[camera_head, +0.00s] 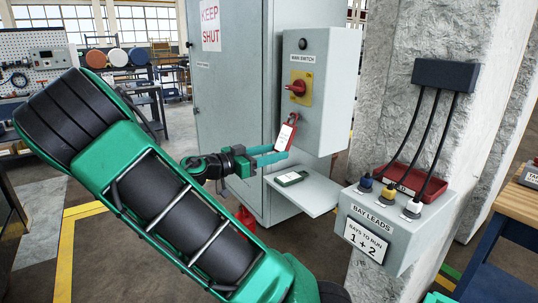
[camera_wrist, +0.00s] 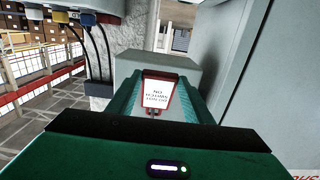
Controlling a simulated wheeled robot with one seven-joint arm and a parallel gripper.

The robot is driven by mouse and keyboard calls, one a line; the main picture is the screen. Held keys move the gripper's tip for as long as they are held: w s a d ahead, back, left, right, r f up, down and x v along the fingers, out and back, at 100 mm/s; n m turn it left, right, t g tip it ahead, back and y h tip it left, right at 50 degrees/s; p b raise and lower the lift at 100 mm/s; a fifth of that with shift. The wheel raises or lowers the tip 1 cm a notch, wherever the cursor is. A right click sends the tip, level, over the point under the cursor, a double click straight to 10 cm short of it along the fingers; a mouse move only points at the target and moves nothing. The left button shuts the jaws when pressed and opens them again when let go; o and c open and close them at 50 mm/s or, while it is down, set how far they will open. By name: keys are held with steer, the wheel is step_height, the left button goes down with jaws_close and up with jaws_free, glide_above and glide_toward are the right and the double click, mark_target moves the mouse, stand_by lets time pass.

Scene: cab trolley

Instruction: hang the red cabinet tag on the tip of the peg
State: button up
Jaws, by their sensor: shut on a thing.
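The red cabinet tag (camera_head: 286,134) with its white label is held at its lower part by my gripper (camera_head: 281,152), in front of the grey switch box. In the wrist view the tag (camera_wrist: 158,92) lies between the two teal fingers of my gripper (camera_wrist: 158,98), its printed white face visible. The tag stands slightly tilted in the head view, its top end leaning right. I cannot make out the peg in either view, so the gap between it and the tag cannot be told.
The grey switch box (camera_head: 331,85) with a red rotary switch (camera_head: 298,88) is close behind the tag. A small shelf (camera_head: 307,198) below carries a green-cased device (camera_head: 290,179). The bay leads box (camera_head: 395,222), with cables and a red tray (camera_head: 405,178), stands to the right.

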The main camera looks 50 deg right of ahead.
steer(key=o, duration=1.2)
steer(key=v, duration=1)
steer(key=shift+w+a, duration=0.2)
steer(key=shift+a, duration=0.2)
